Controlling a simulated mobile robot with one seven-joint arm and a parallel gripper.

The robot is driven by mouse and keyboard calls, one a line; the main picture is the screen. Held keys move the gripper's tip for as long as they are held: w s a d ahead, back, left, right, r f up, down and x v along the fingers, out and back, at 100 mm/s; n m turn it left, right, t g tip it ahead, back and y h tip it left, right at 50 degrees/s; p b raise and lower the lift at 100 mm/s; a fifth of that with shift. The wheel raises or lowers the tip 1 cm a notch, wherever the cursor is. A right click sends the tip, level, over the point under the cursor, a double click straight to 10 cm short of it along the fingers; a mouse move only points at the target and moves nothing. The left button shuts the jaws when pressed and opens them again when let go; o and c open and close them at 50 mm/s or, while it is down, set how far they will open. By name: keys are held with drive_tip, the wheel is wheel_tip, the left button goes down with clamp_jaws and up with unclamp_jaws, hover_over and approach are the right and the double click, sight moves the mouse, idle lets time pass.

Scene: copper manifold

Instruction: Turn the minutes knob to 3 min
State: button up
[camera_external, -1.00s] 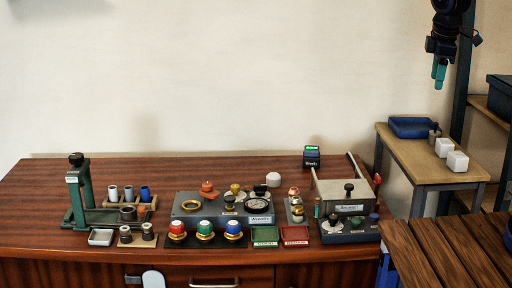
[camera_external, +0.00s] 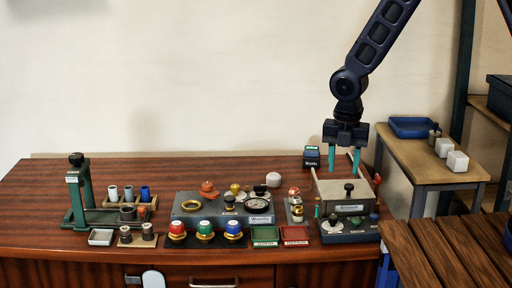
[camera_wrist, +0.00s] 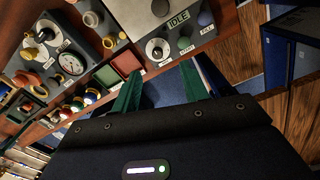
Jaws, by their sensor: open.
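A dark control box (camera_external: 350,236) stands at the right front of the bench, in front of a grey lidded unit. At its left is a knob on a white dial (camera_external: 333,222), which I take for the minutes knob. In the wrist view this dial (camera_wrist: 157,48) lies just beyond the fingers, beside a display reading IDLE and a green button marked START. Its scale and pointer are too small to read. My gripper (camera_external: 344,160) is open and empty, its teal fingers pointing down above the grey unit. The fingers also show in the wrist view (camera_wrist: 162,88), apart from the knob.
The grey unit (camera_external: 345,192) has a black knob on it. Left of the box lie a red tray (camera_external: 295,236) and a green tray (camera_external: 265,237), then a panel with a gauge and colored knobs. A slatted wooden table (camera_external: 440,255) stands close at the right.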

sight(337, 219)
drive_tip(key=shift+n, duration=0.8)
drive_tip(key=f, duration=0.4)
drive_tip(key=s+a+f, duration=0.1)
drive_tip(key=f, duration=0.3)
drive_tip(key=a+f, duration=0.1)
drive_tip(key=f, duration=0.4)
drive_tip(key=shift+s, duration=0.3)
clamp_jaws()
